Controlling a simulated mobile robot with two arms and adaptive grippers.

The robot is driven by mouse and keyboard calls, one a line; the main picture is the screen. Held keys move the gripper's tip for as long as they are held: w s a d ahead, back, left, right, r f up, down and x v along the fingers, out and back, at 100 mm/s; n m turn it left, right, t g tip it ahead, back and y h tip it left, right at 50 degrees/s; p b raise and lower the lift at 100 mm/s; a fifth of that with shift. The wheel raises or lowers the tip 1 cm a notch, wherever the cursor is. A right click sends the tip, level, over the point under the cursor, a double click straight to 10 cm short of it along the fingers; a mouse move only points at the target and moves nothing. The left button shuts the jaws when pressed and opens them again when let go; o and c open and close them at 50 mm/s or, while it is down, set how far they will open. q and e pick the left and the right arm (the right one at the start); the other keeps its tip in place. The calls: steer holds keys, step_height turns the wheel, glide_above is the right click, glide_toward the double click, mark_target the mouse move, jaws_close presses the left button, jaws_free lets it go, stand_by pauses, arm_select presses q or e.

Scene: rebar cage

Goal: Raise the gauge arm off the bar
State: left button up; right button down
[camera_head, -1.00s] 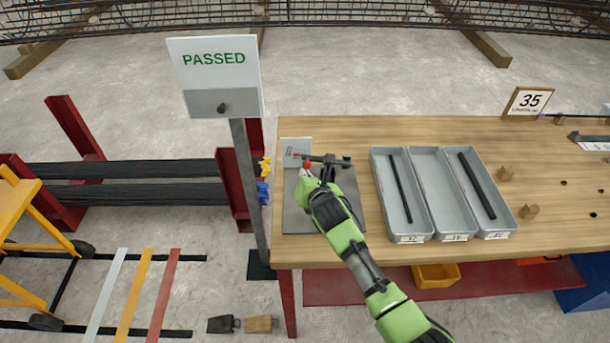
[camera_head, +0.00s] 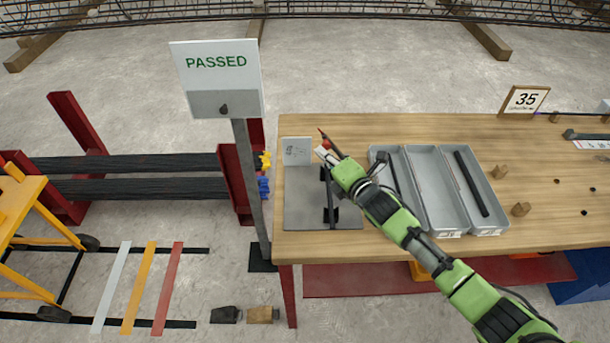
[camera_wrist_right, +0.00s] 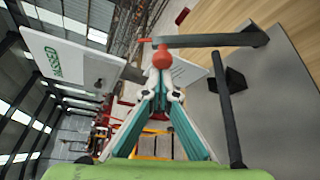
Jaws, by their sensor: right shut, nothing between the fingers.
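The gauge's grey base plate (camera_head: 300,212) lies at the left end of the wooden table. A dark bar (camera_head: 330,195) with black supports stands on it, partly hidden by my right arm. The gauge arm's red knob (camera_head: 322,133) is above the plate's far side. In the wrist view the dark gauge arm (camera_wrist_right: 205,41) runs right from the red knob (camera_wrist_right: 162,58) to its dark end over the plate. My right gripper (camera_head: 325,152) is shut and empty, its fingertips (camera_wrist_right: 163,85) right at the knob; contact is unclear. My left gripper is out of view.
A white card (camera_head: 297,151) stands at the plate's back left. Grey trays (camera_head: 440,190) holding dark bars are to the right, partly under my arm. The PASSED sign (camera_head: 217,78) stands on a post left of the table. Small wooden blocks (camera_head: 520,209) are farther right.

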steer(key=d+r+m+t+y+b, duration=0.2)
steer(key=d+m+t+b, duration=0.2)
steer(key=d+m+b, duration=0.5)
steer(key=shift+d+r+t+b, duration=0.15)
steer(key=shift+d+t+b, duration=0.35)
steer(key=shift+d, duration=0.45)
steer(key=shift+d, duration=0.1)
